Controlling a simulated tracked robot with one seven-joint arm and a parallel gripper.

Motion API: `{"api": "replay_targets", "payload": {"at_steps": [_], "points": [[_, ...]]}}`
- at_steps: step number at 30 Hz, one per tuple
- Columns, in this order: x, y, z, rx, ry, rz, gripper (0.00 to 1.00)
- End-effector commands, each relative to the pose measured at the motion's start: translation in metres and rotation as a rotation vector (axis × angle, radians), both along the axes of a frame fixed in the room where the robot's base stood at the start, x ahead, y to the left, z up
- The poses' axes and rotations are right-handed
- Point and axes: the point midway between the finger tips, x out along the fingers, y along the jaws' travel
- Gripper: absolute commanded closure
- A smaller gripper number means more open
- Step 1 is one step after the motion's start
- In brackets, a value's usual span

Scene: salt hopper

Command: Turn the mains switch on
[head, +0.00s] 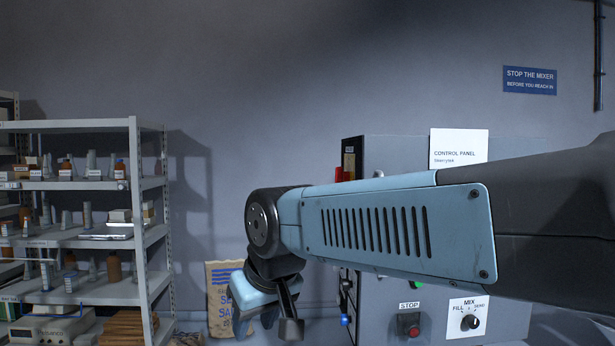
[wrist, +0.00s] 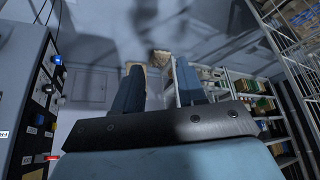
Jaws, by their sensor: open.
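The grey control panel cabinet (head: 400,320) stands right of centre in the head view, partly hidden behind my arm. Its left side carries a dark strip with a red part (head: 339,174) near the top and a blue knob (head: 345,320) low down. In the wrist view the strip is at the left, with a blue knob (wrist: 57,59) above and a red handle (wrist: 45,158) below. I cannot read which one is the mains switch. My gripper (wrist: 160,85) is open and empty, its two blue fingers apart from the cabinet. In the head view it hangs left of the cabinet.
Shelves (head: 135,215) with bottles and boxes stand at the left. A paper sack (head: 222,275) leans on the wall behind my gripper. The cabinet front has a STOP button (head: 409,324) and a MIX knob (head: 470,322).

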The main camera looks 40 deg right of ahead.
Motion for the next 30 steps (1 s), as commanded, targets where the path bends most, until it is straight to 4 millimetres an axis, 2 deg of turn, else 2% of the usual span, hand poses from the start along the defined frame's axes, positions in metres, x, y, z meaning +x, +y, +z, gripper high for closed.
{"api": "replay_targets", "payload": {"at_steps": [10, 14, 20, 30], "points": [[0.000, 0.000, 0.000, -0.002, 0.001, 0.001, 0.60], [0.007, -0.006, 0.005, -0.030, 0.022, 0.022, 0.60], [0.038, -0.044, 0.024, -0.172, 0.130, 0.119, 0.60], [0.109, -0.130, 0.061, -0.484, 0.423, 0.315, 0.60]]}}
